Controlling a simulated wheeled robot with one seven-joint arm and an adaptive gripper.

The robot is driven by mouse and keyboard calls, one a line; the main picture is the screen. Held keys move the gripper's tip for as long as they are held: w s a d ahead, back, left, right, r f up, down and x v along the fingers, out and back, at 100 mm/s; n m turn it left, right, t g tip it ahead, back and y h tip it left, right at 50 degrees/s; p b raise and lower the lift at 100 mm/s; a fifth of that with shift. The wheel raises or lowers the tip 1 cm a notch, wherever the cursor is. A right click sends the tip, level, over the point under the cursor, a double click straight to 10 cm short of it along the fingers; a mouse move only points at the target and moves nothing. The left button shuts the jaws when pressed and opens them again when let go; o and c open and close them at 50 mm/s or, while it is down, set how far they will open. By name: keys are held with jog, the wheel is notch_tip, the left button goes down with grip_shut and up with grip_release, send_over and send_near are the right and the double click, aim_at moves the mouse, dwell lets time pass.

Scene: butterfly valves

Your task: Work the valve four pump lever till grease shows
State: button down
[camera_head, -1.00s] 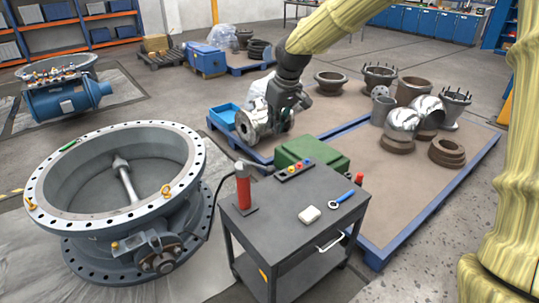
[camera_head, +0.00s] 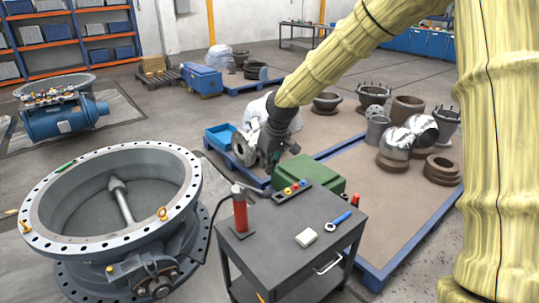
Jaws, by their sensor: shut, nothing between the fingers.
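A large grey butterfly valve (camera_head: 38,203) lies face up on the floor at the left, with a pale bolt ring and a shaft across its bore. A red grease pump (camera_head: 240,212) stands upright on the dark cart's top. A dark hose runs from near it to the valve's side. My gripper (camera_head: 270,165) is at the end of my yellow-sleeved arm, behind the cart in the picture and apart from the pump. Its dark fingers are small and seem shut and empty. Any valve number and any grease are too small to tell.
Pallets of metal fittings fill the right. A blue valve (camera_head: 65,118) stands far left.

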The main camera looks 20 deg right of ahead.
jog(key=shift+s+p+x, duration=0.2)
jog(key=shift+p+x, duration=0.2)
jog(key=shift+x, duration=0.8)
jog(key=shift+s+p+x, duration=0.15)
jog(key=shift+p+x, duration=0.25)
jog(key=shift+x, duration=0.8)
jog(key=shift+s+p+x, duration=0.2)
jog(key=shift+p+x, duration=0.2)
jog(key=shift+x, duration=0.8)
jog(key=shift+d+f, duration=0.1)
jog(key=shift+f, duration=0.1)
